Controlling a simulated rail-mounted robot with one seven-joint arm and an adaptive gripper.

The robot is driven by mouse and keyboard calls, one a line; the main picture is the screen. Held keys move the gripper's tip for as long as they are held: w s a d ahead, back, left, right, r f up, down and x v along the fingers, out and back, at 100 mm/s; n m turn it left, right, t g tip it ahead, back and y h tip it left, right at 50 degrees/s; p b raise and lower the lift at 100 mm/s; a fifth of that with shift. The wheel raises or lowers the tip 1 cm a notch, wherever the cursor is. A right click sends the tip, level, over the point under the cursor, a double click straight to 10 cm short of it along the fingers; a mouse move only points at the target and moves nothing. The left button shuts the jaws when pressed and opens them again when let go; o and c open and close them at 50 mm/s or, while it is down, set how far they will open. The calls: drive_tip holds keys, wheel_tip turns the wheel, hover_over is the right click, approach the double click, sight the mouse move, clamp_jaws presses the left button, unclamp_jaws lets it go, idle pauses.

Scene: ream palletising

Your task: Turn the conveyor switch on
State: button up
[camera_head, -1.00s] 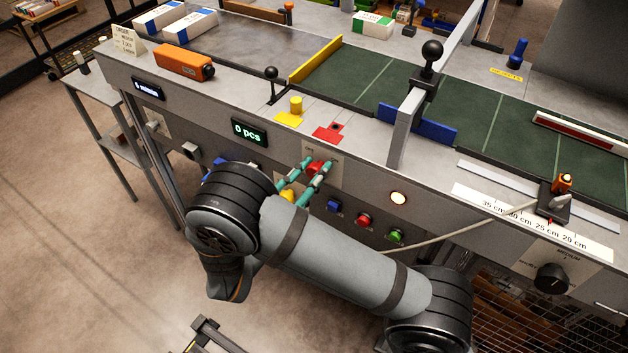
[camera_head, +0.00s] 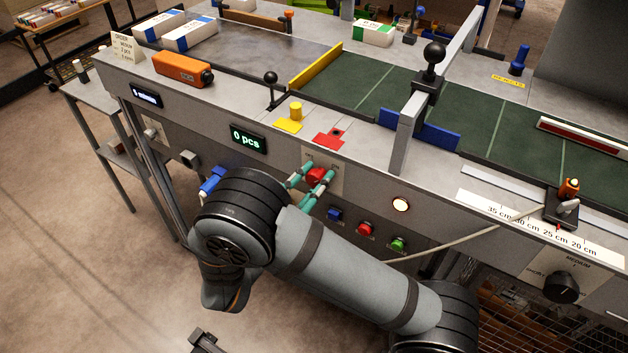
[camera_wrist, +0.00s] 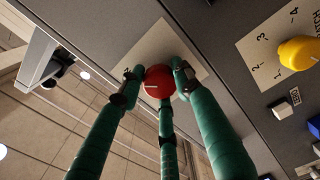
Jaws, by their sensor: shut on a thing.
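The conveyor switch is a red round knob (camera_head: 316,174) on a pale plate on the front panel of the conveyor bench. It also shows in the wrist view as a red knob (camera_wrist: 159,81) with a white mark line. My gripper (camera_head: 308,178) has green fingers, and they are closed around the red knob. In the wrist view my gripper (camera_wrist: 157,88) has fingertips on both sides of the knob and a third finger below it. The labels on the plate are mostly hidden by the fingers.
A yellow knob (camera_wrist: 299,53) on a numbered plate is beside the switch. Blue (camera_head: 335,214), red (camera_head: 365,229) and green (camera_head: 398,244) buttons sit to the right on the panel. A display (camera_head: 248,139) reads "0 pcs". A lit round lamp (camera_head: 401,205) is further right.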

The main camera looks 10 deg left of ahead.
drive_tip(key=o, duration=1.2)
drive_tip(key=shift+s+a, duration=0.1)
drive_tip(key=v, duration=1.1)
drive_tip(key=shift+s, duration=0.4)
drive_tip(key=x, duration=1.2)
drive_tip(key=shift+w, duration=0.1)
drive_tip(key=shift+a, duration=0.1)
